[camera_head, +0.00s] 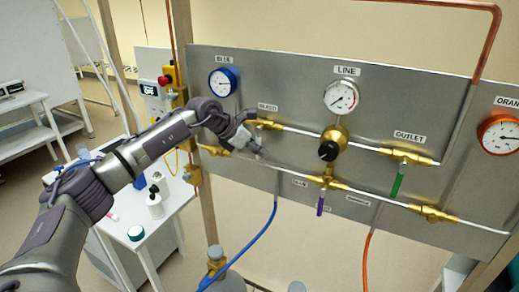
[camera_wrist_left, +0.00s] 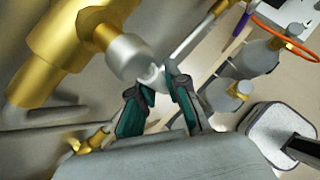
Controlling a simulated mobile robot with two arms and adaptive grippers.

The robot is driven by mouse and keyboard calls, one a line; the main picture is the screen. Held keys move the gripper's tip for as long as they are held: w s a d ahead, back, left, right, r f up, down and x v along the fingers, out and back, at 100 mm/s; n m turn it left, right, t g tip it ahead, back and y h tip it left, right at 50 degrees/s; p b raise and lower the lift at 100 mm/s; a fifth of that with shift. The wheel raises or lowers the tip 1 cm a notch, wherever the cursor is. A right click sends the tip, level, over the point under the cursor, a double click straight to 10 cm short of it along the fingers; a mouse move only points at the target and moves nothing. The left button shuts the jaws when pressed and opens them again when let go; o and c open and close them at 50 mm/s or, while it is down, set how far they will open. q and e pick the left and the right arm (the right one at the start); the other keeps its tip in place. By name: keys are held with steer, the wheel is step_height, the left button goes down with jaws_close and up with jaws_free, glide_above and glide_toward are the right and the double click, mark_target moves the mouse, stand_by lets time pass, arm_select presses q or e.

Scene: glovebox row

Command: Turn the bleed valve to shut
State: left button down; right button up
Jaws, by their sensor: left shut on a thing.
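The bleed valve (camera_head: 268,124) is a brass fitting on the grey panel, under a small label that is hard to read. My left gripper (camera_head: 256,148) is at this valve, in front of the panel, and hides its handle in the head view. In the left wrist view a brass body (camera_wrist_left: 62,40) carries a silver stem (camera_wrist_left: 122,55). There the teal fingertips of my left gripper (camera_wrist_left: 155,92) are closed on a small pale part at the stem's end, the valve's handle, mostly hidden between them. My right gripper is in neither view.
The panel (camera_head: 290,90) also bears a blue gauge (camera_head: 222,82), a line gauge (camera_head: 341,97), a black-knobbed regulator (camera_head: 329,150), a green outlet handle (camera_head: 397,183) and a purple handle (camera_head: 320,206). Blue (camera_head: 250,243) and orange (camera_head: 367,260) hoses hang below. A white table (camera_head: 165,222) stands left.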

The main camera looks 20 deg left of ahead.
arm_select(q)
steer(key=shift+a, duration=0.1)
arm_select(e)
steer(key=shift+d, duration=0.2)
arm_select(q)
steer(key=c, duration=1.2)
jaws_free()
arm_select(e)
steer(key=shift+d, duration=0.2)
arm_select(q)
steer(key=shift+o, duration=0.2)
steer(key=v, duration=1.2)
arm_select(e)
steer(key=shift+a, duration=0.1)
